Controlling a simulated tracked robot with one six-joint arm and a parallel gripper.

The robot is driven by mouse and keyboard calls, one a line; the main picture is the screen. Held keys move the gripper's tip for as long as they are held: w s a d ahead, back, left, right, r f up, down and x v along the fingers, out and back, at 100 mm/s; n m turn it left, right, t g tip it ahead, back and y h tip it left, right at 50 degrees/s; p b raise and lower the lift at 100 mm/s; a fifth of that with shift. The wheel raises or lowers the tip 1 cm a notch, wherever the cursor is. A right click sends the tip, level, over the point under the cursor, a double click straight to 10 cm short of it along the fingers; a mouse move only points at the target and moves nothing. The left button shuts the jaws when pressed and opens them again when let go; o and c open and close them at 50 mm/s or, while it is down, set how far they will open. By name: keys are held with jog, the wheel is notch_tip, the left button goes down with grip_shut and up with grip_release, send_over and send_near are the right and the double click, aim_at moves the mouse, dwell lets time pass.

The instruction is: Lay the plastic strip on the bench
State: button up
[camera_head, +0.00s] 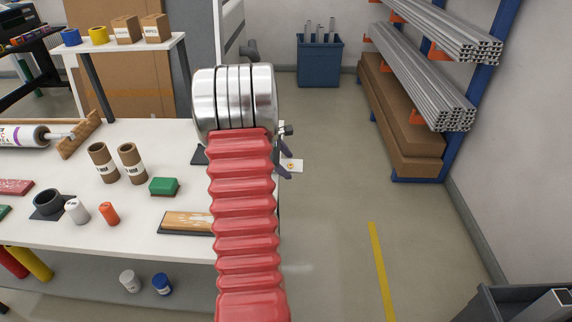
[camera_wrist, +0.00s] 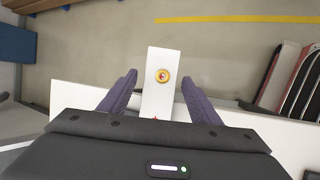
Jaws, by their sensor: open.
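The plastic strip (camera_wrist: 157,102) is a white piece with a round yellow-and-red mark, seen in the wrist view between my fingers. It reaches out past the bench edge over the floor; its near end is hidden behind my gripper's body. My gripper (camera_wrist: 160,80) is open, one finger on each side of the strip, with gaps showing. In the head view, part of the strip (camera_head: 296,166) shows beside my gripper (camera_head: 284,160) at the right edge of the white bench (camera_head: 130,220). My red arm covers much of that edge.
On the bench stand cardboard tubes (camera_head: 132,163), a green block (camera_head: 164,187), a wooden-topped block (camera_head: 187,222), a black ring (camera_head: 47,202) and small caps. A blue bin (camera_head: 320,62) and a pipe rack (camera_head: 440,90) stand beyond. The floor (camera_head: 335,200) right of the bench is clear.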

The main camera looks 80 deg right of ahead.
jog(key=v, duration=1.3)
jog(key=shift+r, duration=0.5)
